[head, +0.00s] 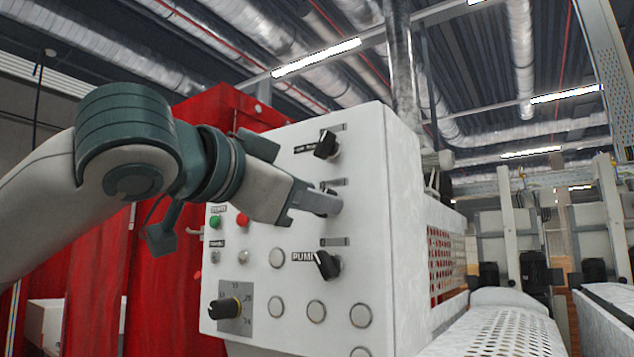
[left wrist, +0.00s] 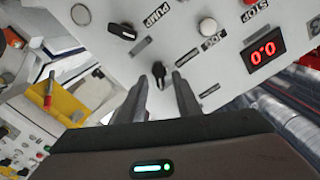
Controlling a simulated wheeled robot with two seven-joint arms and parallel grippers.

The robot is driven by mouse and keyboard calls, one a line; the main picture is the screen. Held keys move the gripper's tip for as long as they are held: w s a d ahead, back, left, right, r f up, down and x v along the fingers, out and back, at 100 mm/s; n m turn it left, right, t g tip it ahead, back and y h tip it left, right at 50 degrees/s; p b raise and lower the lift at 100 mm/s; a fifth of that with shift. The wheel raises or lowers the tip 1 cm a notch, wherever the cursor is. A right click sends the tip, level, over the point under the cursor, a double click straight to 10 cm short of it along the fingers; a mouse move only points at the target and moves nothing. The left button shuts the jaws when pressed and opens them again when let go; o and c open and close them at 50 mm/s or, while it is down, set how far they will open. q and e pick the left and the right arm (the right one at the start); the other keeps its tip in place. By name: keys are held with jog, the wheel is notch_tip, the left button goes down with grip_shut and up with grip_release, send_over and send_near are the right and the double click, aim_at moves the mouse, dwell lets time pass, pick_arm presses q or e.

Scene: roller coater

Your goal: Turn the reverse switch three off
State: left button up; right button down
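The white control panel (head: 290,240) carries a column of black rotary switches. The top switch (head: 327,145) and the lower switch (head: 327,265), beside the PUMP label, show in the head view. My left gripper (head: 322,203) reaches the panel between them and covers the middle switch. In the left wrist view my left gripper (left wrist: 162,78) has its two fingers apart. A black switch (left wrist: 159,73) shows between and just beyond the fingertips; I cannot tell whether they touch it. I cannot read which switch is reverse switch three. My right gripper is not in view.
A green button (head: 215,221), a red button (head: 242,219) and a large dial (head: 226,308) are on the panel's left side. A red numeric display (left wrist: 264,50) shows in the left wrist view. A perforated guard (head: 446,262) stands right of the panel.

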pick_arm(q)
jog(key=shift+w+d, duration=0.4)
jog(key=shift+w, duration=0.15)
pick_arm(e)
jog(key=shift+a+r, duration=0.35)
pick_arm(q)
grip_shut()
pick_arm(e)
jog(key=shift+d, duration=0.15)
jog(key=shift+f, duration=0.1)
